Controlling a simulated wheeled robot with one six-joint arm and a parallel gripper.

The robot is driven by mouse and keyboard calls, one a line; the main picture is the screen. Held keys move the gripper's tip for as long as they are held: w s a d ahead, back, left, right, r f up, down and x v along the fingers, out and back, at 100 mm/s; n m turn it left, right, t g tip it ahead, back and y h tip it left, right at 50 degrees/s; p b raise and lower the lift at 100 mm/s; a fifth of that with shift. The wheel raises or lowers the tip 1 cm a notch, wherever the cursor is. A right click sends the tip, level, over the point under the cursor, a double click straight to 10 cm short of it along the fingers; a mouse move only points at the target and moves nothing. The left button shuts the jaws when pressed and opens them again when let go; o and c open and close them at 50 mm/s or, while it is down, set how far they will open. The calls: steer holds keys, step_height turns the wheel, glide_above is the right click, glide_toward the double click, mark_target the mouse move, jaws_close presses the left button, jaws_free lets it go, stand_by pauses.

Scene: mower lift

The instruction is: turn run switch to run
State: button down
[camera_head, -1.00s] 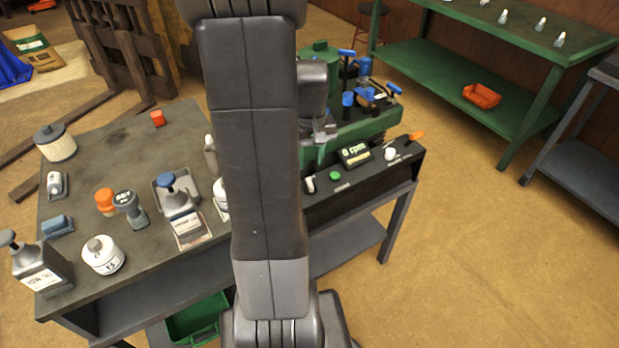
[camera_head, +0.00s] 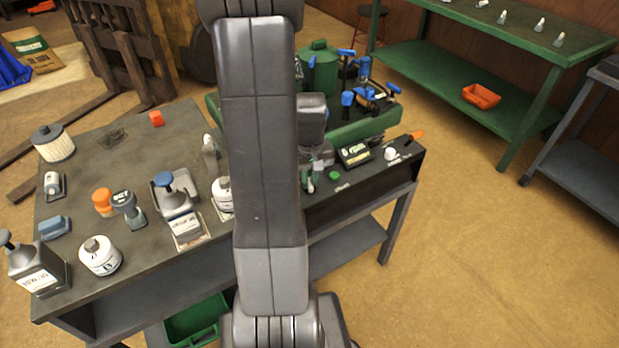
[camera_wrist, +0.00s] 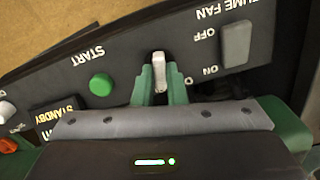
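A pale toggle lever (camera_wrist: 159,70) stands on the dark control panel (camera_wrist: 125,55), beside a green button marked START (camera_wrist: 101,84). My gripper (camera_wrist: 160,84) has one green finger on each side of the lever. The fingers are close together and seem to touch it, with no clear gap. The panel lettering appears upside down in the wrist view, and no run label can be read around the lever. In the head view, my gripper (camera_head: 308,182) is down at the panel's left part, just left of the green button, and my arm hides part of the bench.
A grey rocker (camera_wrist: 236,43) marked FUME FAN, OFF and ON, is right of the lever in the wrist view. A STANDBY display (camera_wrist: 54,116) is at left. Bottles and tools crowd the bench (camera_head: 85,180). A green mower lift (camera_head: 345,133) stands behind the panel.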

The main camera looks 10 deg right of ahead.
mark_target(310, 182)
steer(key=shift+m, duration=1.7)
steer(key=c, duration=1.5)
jaws_free()
steer(key=shift+o, duration=0.2)
step_height(310, 182, up, 14)
steer(key=p, duration=0.1)
steer(key=shift+f, duration=0.15)
step_height(310, 182, down, 14)
steer(key=shift+r+b, duration=0.15)
steer(key=shift+b, duration=0.4)
